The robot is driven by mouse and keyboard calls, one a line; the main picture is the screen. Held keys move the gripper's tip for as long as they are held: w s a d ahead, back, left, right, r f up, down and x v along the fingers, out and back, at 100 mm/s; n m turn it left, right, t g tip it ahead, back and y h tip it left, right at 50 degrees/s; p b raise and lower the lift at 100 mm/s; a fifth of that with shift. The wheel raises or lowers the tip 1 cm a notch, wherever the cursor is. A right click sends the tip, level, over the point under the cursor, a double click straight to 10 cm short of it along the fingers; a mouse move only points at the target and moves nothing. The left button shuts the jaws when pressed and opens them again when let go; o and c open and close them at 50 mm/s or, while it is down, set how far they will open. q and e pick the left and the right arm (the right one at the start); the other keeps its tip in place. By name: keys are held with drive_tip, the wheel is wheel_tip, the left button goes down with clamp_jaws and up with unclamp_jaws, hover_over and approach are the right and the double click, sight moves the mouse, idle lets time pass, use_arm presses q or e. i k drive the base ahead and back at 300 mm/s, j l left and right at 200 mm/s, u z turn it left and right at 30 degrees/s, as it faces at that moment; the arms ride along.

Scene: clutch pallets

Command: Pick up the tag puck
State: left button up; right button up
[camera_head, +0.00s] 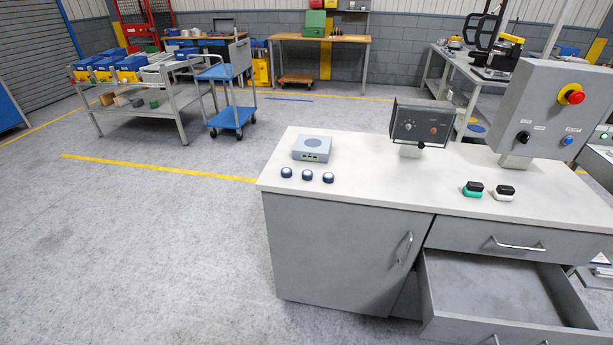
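Neither of my grippers shows in the head view.
The countertop (400,181) is clear in its middle. A green stamp-like item (473,189) and a black-and-white one (504,193) stand to the right. A dial panel (421,125) and an emergency-stop panel (552,105) rise behind. An open, empty drawer (502,293) juts out below.

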sight(308, 174)
drive_tip(key=i+j, duration=0.2)
drive_tip(key=i+j+z, duration=0.15)
drive_tip(key=j, duration=0.3)
drive_tip(key=i+j, duration=0.2)
drive_tip(key=j, duration=0.15)
drive_tip(key=i+j+z, duration=0.15)
drive_tip(key=j, duration=0.2)
drive_tip(key=i+j, duration=0.2)
drive_tip(key=j, duration=0.15)
drive_tip(key=i+j+z, duration=0.15)
drive_tip(key=j, duration=0.2)
drive_tip(key=i+j, duration=0.15)
drive_tip(key=j, duration=0.25)
drive_tip(key=z, duration=0.05)
